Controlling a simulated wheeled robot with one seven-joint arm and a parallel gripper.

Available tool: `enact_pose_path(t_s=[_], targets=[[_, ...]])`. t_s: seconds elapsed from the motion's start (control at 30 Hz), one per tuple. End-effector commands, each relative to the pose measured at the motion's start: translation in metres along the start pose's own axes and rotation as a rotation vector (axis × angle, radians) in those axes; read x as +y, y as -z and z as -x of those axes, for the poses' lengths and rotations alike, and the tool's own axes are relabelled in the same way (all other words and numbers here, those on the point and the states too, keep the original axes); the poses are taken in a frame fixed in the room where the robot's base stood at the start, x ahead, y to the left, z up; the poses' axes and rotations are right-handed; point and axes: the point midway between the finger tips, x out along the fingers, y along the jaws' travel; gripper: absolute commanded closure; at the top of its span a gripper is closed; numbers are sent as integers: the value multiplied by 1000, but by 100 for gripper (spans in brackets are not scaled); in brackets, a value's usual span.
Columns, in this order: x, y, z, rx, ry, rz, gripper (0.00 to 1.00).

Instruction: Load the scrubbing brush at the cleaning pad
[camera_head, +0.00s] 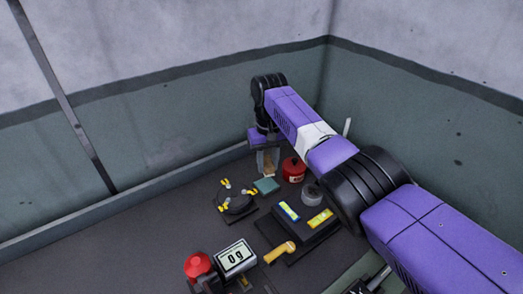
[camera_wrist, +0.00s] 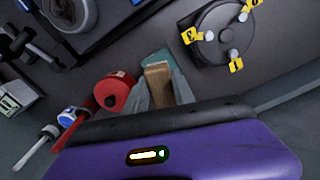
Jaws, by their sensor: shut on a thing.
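The scrubbing brush shows as a tan wooden block (camera_wrist: 157,76) between the fingers of my gripper (camera_wrist: 161,88) in the wrist view. My gripper is shut on it, and the fingers hide part of its sides. In the head view my gripper (camera_head: 268,162) points down, and only a small tan part of the brush is visible. The cleaning pad is a flat teal square (camera_head: 266,186) just in front of my gripper in the head view. In the wrist view the pad (camera_wrist: 154,58) lies just beyond the brush's end. I cannot tell whether they touch.
A red container (camera_head: 293,170) stands right of the pad, with a grey cylinder (camera_head: 311,195) nearby. A round dark device with yellow tags (camera_head: 237,201) sits to the left. A black unit with displays (camera_head: 307,229) and a scale reading 0 g (camera_head: 236,257) stand nearer.

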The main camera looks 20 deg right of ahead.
Motion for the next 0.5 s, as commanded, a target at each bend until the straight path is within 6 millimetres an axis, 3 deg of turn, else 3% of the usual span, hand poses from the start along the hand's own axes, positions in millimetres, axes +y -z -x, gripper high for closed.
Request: enact_pose_path(t_s=[0.27,0.5], targets=[[0,0,-10,0,0,0,100],[0,0,-33,0,-1,0,100]])
